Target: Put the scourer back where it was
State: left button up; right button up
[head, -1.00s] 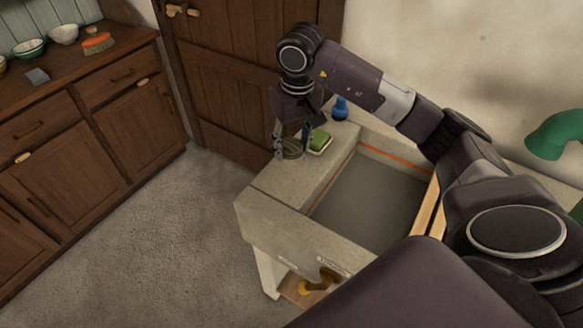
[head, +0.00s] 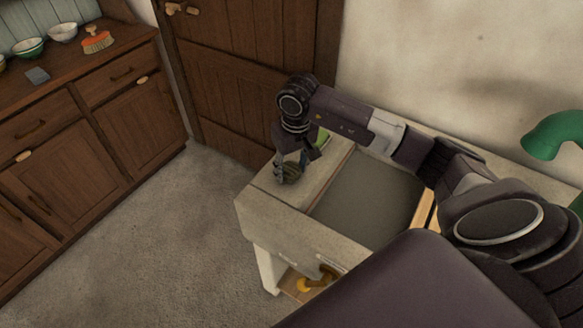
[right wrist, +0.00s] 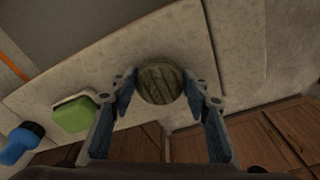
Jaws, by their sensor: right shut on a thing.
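The scourer (head: 291,174) is a round, grey-green, ridged pad. My right gripper (head: 284,172) is shut on it, pointing down over the left end of the pale stone sink surround (head: 268,184). In the right wrist view the scourer (right wrist: 160,84) sits between the two fingertips, with the stone behind it. I cannot tell whether it touches the stone. My left gripper is not in view.
A green sponge (right wrist: 72,114) on a pale dish and a blue bottle (right wrist: 20,143) lie to the left in the wrist view. The sink basin (head: 368,200) is right of the gripper. A wooden sideboard (head: 85,125) stands across the floor.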

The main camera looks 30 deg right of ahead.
aim_at(294, 173)
jog(key=o, duration=1.1)
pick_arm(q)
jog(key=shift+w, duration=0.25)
pick_arm(e)
jog(key=shift+o, duration=0.6)
pick_arm(q)
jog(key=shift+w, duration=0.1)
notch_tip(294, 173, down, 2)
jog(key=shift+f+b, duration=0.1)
jog(key=shift+b, duration=0.9)
pick_arm(e)
notch_tip(294, 173, up, 12)
jog(key=s, duration=0.1)
jog(key=shift+s, duration=0.25)
jog(key=shift+a, duration=0.1)
